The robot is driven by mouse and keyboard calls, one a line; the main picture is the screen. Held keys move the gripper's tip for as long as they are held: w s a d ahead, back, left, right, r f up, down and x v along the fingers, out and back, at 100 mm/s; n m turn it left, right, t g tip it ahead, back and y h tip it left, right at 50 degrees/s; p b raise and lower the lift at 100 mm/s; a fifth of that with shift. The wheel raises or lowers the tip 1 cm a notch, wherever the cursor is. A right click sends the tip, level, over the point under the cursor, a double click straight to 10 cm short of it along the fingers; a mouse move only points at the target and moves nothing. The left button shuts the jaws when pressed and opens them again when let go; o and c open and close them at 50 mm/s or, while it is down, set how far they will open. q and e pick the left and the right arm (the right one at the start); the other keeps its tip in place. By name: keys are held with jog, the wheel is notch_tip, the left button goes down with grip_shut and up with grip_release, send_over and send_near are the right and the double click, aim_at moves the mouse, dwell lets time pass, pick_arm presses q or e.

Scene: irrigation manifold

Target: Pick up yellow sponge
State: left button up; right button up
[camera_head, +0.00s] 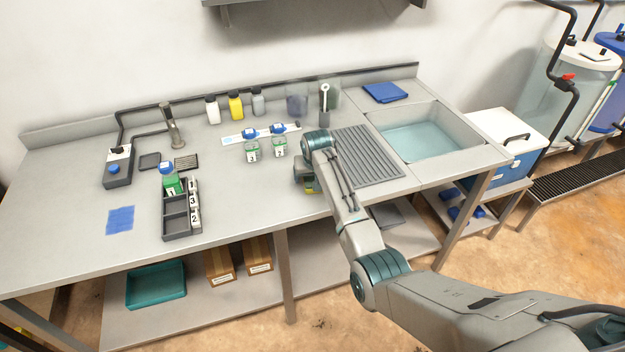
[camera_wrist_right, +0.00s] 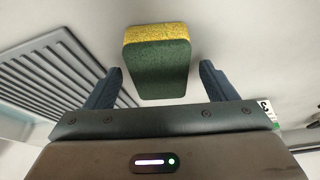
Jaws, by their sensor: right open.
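The sponge (camera_wrist_right: 158,62) is yellow on one face and dark green on the other. In the right wrist view it lies on the grey worktop, between and just ahead of the two fingers. My right gripper (camera_wrist_right: 160,82) is open, with a finger on each side of the sponge and a visible gap to both. In the head view my right arm hides most of the sponge, and only a small yellow-green part (camera_head: 311,187) shows beneath the wrist. My left gripper is not in view.
A ribbed drainboard (camera_head: 368,155) and a sink (camera_head: 425,136) lie to the right. Two labelled jars (camera_head: 252,152) stand behind my right gripper. A dark compartment rack (camera_head: 180,216) stands to the left. The worktop between rack and gripper is clear.

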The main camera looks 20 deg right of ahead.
jog(key=c, duration=1.1)
jog(key=shift+o, duration=0.2)
